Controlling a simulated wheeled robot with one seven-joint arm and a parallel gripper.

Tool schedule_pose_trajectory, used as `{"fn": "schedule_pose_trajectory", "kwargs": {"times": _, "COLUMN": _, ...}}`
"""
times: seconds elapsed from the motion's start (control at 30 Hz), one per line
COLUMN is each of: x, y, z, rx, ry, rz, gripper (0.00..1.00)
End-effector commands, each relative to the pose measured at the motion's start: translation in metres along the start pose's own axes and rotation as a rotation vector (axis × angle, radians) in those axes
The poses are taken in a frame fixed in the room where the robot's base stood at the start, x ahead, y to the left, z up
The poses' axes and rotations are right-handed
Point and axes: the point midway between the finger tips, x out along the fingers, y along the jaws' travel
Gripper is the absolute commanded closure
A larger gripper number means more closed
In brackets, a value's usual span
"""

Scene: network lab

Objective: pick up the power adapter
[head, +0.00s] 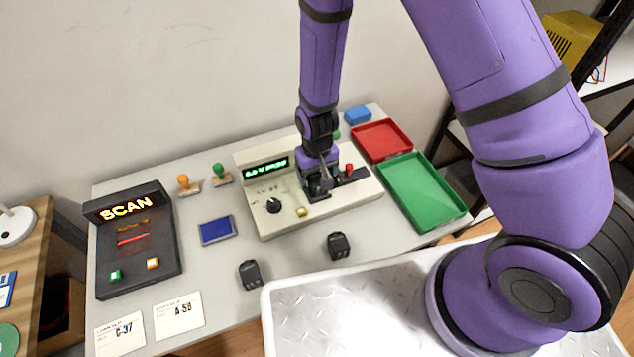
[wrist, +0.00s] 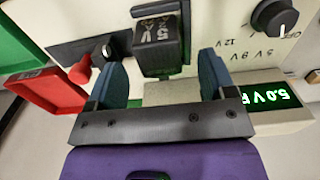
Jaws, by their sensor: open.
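A black power adapter (wrist: 158,42) marked 5V sits in the dark socket strip on top of the beige tester (head: 265,218). My gripper (wrist: 162,74) is open, its two blue fingers apart, with the adapter ahead of the gap between them. In the head view my gripper (head: 322,178) is over the tester and mostly hides this adapter. Two more black adapters lie on the table in front of the tester, one at the left (head: 250,274) and one at the right (head: 338,245).
A green tray (head: 422,192) and a red tray (head: 382,140) stand right of the tester. A scanner (head: 133,240), two paper slips (head: 178,316), a blue pad (head: 217,230) and two stamps (head: 188,184) are at the left. A red knob (wrist: 80,71) stands beside the socket.

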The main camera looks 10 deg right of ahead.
Motion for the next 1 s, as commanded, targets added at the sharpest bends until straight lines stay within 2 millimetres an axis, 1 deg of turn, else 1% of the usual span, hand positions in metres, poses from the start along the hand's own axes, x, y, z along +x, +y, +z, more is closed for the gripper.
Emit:
{"fn": "schedule_pose_trajectory", "kwargs": {"times": 0.03, "x": 0.008, "y": 0.001, "z": -0.002, "rx": 0.001, "ry": -0.003, "rz": 0.001, "gripper": 0.23}}
{"fn": "schedule_pose_trajectory", "kwargs": {"times": 0.1, "x": 0.016, "y": 0.001, "z": -0.001, "rx": 0.000, "ry": -0.003, "rz": 0.000, "gripper": 0.23}}
{"fn": "schedule_pose_trajectory", "kwargs": {"times": 0.2, "x": 0.024, "y": 0.001, "z": -0.002, "rx": 0.000, "ry": -0.001, "rz": 0.000, "gripper": 0.23}}
{"fn": "schedule_pose_trajectory", "kwargs": {"times": 0.3, "x": 0.027, "y": 0.001, "z": -0.002, "rx": 0.000, "ry": 0.000, "rz": 0.000, "gripper": 0.23}}
{"fn": "schedule_pose_trajectory", "kwargs": {"times": 0.5, "x": 0.027, "y": 0.001, "z": -0.002, "rx": 0.000, "ry": 0.001, "rz": 0.000, "gripper": 0.23}}
{"fn": "schedule_pose_trajectory", "kwargs": {"times": 0.53, "x": 0.027, "y": 0.001, "z": -0.002, "rx": 0.000, "ry": 0.000, "rz": 0.000, "gripper": 0.26}}
{"fn": "schedule_pose_trajectory", "kwargs": {"times": 0.57, "x": 0.027, "y": 0.001, "z": -0.002, "rx": 0.000, "ry": 0.000, "rz": 0.000, "gripper": 0.33}}
{"fn": "schedule_pose_trajectory", "kwargs": {"times": 0.6, "x": 0.027, "y": 0.001, "z": -0.002, "rx": 0.000, "ry": 0.000, "rz": 0.000, "gripper": 0.42}}
{"fn": "schedule_pose_trajectory", "kwargs": {"times": 0.67, "x": 0.027, "y": 0.001, "z": -0.002, "rx": 0.000, "ry": 0.000, "rz": 0.000, "gripper": 0.56}}
{"fn": "schedule_pose_trajectory", "kwargs": {"times": 0.7, "x": 0.027, "y": 0.001, "z": -0.002, "rx": 0.000, "ry": 0.000, "rz": 0.000, "gripper": 0.65}}
{"fn": "schedule_pose_trajectory", "kwargs": {"times": 0.77, "x": 0.027, "y": 0.001, "z": -0.002, "rx": 0.000, "ry": 0.000, "rz": 0.000, "gripper": 0.79}}
{"fn": "schedule_pose_trajectory", "kwargs": {"times": 0.8, "x": 0.027, "y": 0.001, "z": -0.002, "rx": 0.000, "ry": 0.000, "rz": 0.000, "gripper": 0.81}}
{"fn": "schedule_pose_trajectory", "kwargs": {"times": 0.83, "x": 0.027, "y": 0.001, "z": -0.002, "rx": 0.001, "ry": 0.000, "rz": 0.000, "gripper": 0.81}}
{"fn": "schedule_pose_trajectory", "kwargs": {"times": 0.87, "x": 0.027, "y": 0.001, "z": -0.002, "rx": 0.001, "ry": 0.000, "rz": 0.000, "gripper": 0.86}}
{"fn": "schedule_pose_trajectory", "kwargs": {"times": 1.0, "x": 0.027, "y": 0.001, "z": -0.002, "rx": 0.001, "ry": 0.000, "rz": 0.000, "gripper": 0.86}}
